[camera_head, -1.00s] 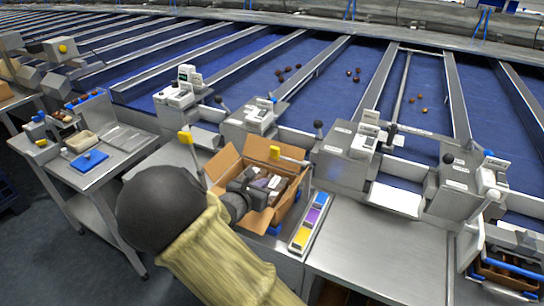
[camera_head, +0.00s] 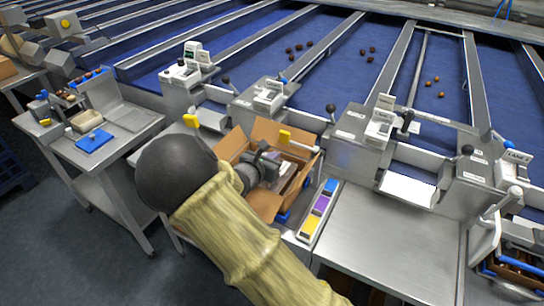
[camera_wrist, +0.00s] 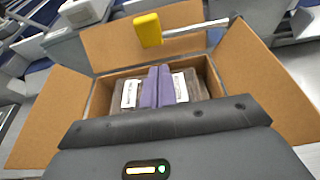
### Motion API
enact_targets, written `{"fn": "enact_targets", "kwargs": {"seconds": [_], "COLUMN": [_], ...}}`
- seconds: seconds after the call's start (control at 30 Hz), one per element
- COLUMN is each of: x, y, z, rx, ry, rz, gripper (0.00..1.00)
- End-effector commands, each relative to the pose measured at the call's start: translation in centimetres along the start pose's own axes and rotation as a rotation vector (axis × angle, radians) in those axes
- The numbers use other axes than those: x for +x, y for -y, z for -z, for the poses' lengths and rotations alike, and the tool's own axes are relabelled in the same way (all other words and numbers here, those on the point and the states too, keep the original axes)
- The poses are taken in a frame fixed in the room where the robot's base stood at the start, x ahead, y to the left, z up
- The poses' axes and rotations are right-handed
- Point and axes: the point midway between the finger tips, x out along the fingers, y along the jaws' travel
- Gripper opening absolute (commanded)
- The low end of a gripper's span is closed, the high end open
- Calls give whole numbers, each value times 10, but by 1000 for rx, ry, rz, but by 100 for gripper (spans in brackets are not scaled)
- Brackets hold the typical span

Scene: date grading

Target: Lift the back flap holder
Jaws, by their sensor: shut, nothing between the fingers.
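The back flap holder is a yellow tab (camera_head: 284,136) on a thin metal rod, lying across the carton's back flap. In the wrist view its yellow tab (camera_wrist: 148,30) is at top centre, its rod running right. The open cardboard carton (camera_wrist: 243,62) has its flaps spread out and holds dark packs with white labels. My gripper (camera_head: 266,165) is over the carton, and in the wrist view its purple fingers (camera_wrist: 158,87) are shut together and empty. They point toward the packs, apart from the holder. My arm hides the carton's near left part.
Another yellow-tipped rod (camera_head: 190,121) stands left of the carton. A strip of coloured blocks (camera_head: 317,209) lies right of it. Grey machines (camera_head: 355,140) line the back. A side table (camera_head: 125,145) with a blue board is at left. The steel counter (camera_head: 390,240) at right is clear.

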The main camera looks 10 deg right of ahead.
Motion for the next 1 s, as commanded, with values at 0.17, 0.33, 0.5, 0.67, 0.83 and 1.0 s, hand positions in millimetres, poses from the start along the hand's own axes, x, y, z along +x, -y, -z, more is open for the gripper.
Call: {"fn": "enact_targets", "kwargs": {"seconds": [0.17, 0.33, 0.5, 0.67, 0.83, 1.0], "x": [33, 59, 72, 74, 74, 73], "y": [1, 0, 0, 0, 0, -2], "z": [-1, -2, 0, 0, 0, 0], "rx": [-2, -1, -1, -1, -1, 5], "ry": [1, 1, 0, 0, 0, 0], "rz": [4, 2, 0, 0, -1, -5], "gripper": [0, 0, 0, 0, 0, 0]}}
